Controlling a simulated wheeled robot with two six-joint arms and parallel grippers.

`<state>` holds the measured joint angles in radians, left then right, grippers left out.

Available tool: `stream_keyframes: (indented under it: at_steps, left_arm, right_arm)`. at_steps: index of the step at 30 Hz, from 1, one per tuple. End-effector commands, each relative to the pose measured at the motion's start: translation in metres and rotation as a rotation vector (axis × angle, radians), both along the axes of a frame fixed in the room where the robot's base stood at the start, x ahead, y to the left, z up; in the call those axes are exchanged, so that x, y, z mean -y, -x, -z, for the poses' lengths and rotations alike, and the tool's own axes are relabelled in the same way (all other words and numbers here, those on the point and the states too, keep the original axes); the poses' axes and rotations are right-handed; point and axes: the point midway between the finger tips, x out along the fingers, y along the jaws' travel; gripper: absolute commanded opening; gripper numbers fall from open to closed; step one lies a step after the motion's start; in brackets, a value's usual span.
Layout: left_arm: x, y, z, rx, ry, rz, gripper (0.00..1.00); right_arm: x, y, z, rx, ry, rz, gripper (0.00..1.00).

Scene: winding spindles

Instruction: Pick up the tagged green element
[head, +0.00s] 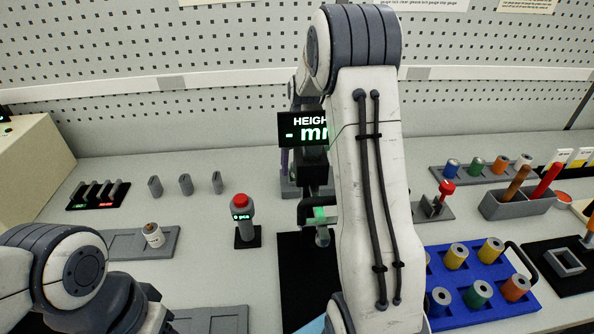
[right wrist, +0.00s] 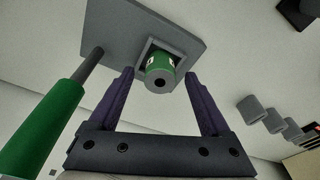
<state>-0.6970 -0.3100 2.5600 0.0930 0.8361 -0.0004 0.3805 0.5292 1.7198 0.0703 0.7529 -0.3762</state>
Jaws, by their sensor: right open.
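In the right wrist view, the green element (right wrist: 160,66) is a short cylinder with white patches on its side and a dark hole in its grey end. It sits at a square opening in a grey plate (right wrist: 182,30). My right gripper (right wrist: 159,78) is open, its two purple-dark fingers spread to either side of the element, with gaps visible. In the head view my right arm and a display hide most of that gripper. A bit of green (head: 319,212) shows below the display; I cannot tell if it is the element. My left gripper is outside the head view.
A green cylinder on a grey rod (right wrist: 45,125) stands close to the left finger. In the head view, a display (head: 303,129) reads "HEIGHT - mm". A red-button post (head: 243,217) stands left of it. A blue tray (head: 462,322) with several spools lies right.

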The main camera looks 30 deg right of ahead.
Motion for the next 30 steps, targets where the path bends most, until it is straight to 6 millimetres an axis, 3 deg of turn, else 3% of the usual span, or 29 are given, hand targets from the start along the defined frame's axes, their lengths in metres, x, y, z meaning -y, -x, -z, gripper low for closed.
stream_keyframes:
  at_steps: [4, 11, 15, 17, 18, 30]
  left_arm:
    - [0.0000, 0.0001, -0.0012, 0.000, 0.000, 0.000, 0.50]
    - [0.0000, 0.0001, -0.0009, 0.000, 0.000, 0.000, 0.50]
    - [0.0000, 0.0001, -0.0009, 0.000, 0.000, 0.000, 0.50]
    - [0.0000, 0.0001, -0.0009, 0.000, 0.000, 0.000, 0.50]
    - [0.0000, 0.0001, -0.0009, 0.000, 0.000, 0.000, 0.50]
    - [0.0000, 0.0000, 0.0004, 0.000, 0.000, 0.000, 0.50]
  right_arm:
    - [-0.0003, -0.0017, 0.0122, 0.001, 0.000, 0.000, 0.82]
    - [-0.0003, -0.0020, 0.0134, 0.002, 0.000, 0.000, 0.82]
    - [-0.0002, -0.0019, 0.0132, 0.001, 0.000, 0.000, 0.28]
    - [-0.0002, -0.0019, 0.0132, 0.001, 0.000, 0.000, 0.05]
    - [-0.0002, -0.0019, 0.0131, 0.001, 0.000, 0.000, 0.00]
    - [0.0000, -0.0023, 0.0046, 0.003, 0.001, 0.000, 0.00]
